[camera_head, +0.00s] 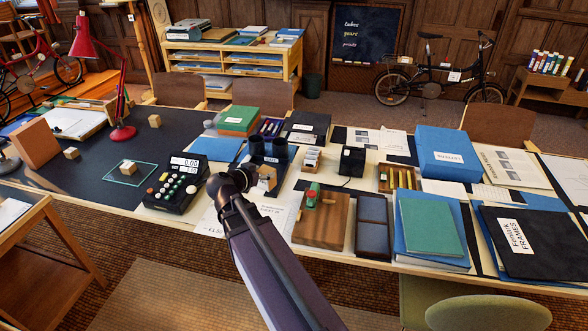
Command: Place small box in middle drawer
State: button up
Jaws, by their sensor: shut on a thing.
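My gripper (262,182) is over the table's near middle, at the end of my dark arm. It is shut on a small tan box (268,172), which is partly hidden by the gripper and wrist. I cannot tell whether the box touches the papers below. I cannot make out a middle drawer. A low wooden box (322,232) with a green object (312,195) on top stands right of my gripper. A dark two-compartment tray (372,240) lies beside it.
A black card terminal (177,185) stands left of my gripper. Dark twin cylinders (270,146) stand just behind it. Wooden cubes (128,168) sit on the dark board at left, near a red lamp (122,132). Folders (432,225) crowd the right. The back shelf (233,62) is across the floor.

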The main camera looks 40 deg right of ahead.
jog(key=r+b+x, duration=0.1)
jog(key=b+x, duration=0.4)
jog(key=x, duration=1.3)
jog(key=s+d+r+b+x, duration=0.1)
jog(key=b+x, duration=0.5)
jog(key=x, duration=1.2)
jog(key=shift+d+r+m+g+h+b, duration=0.3)
jog(key=shift+d+m+g, duration=0.1)
jog(key=shift+d, duration=0.25)
jog(key=shift+w+f, duration=0.1)
jog(key=shift+f, duration=0.05)
notch_tip(320, 180, down, 6)
jog(key=b, duration=0.6)
jog(key=shift+f, duration=0.15)
jog(key=shift+f+b, duration=1.8)
jog(key=shift+b, duration=0.25)
jog(key=shift+f, duration=0.15)
